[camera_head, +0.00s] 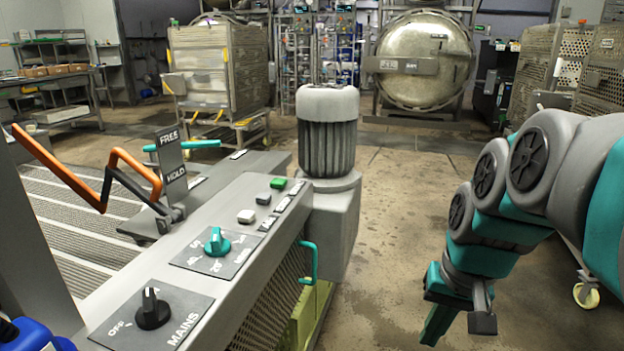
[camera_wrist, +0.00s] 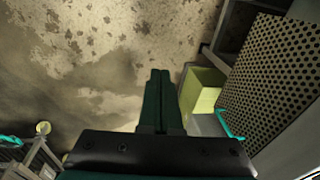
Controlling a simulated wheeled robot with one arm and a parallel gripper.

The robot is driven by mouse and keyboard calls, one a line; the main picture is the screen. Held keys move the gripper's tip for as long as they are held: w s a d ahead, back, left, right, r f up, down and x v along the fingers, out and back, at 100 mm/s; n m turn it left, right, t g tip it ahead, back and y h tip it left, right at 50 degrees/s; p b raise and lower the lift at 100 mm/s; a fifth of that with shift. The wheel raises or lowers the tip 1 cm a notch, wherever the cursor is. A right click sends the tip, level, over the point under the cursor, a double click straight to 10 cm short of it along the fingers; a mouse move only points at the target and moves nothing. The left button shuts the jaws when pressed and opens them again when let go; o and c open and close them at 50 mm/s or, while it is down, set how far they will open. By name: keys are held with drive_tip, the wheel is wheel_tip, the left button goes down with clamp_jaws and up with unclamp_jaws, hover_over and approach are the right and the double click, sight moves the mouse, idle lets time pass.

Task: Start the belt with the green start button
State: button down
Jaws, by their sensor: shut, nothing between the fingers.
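A green button (camera_head: 278,183) sits on the top of the grey machine panel (camera_head: 118,290), at the far end of a row of buttons. A dark button (camera_head: 263,198) and a white button (camera_head: 246,216) stand nearer in the same row. Small labels beside them are too small to read. My gripper (camera_head: 458,325) is at the lower right in the head view, out to the right of the panel and apart from the buttons. In the wrist view its fingers (camera_wrist: 160,80) are together and empty, pointing over bare floor. The buttons are not in the wrist view.
A teal knob (camera_head: 214,243) and a black MAINS knob (camera_head: 152,310) are on the panel. A grey motor (camera_head: 328,130) rises at its far end. A teal handle (camera_head: 308,262) juts from the perforated side guard (camera_wrist: 285,70). Open floor lies right of the machine.

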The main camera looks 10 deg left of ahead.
drive_tip(key=w+a+r+t, duration=0.1)
drive_tip(key=w+a+r, duration=0.4)
drive_tip(key=w, duration=0.4)
wheel_tip(320, 180, up, 18)
drive_tip(key=n+t+y+p, duration=0.1)
drive_tip(key=n+t+y, duration=0.25)
drive_tip(key=y, duration=0.25)
hover_over(281, 183)
drive_tip(key=shift+w+r+g, duration=0.1)
drive_tip(key=shift+g, duration=0.35)
wheel_tip(281, 183, down, 9)
drive_tip(key=b, duration=0.6)
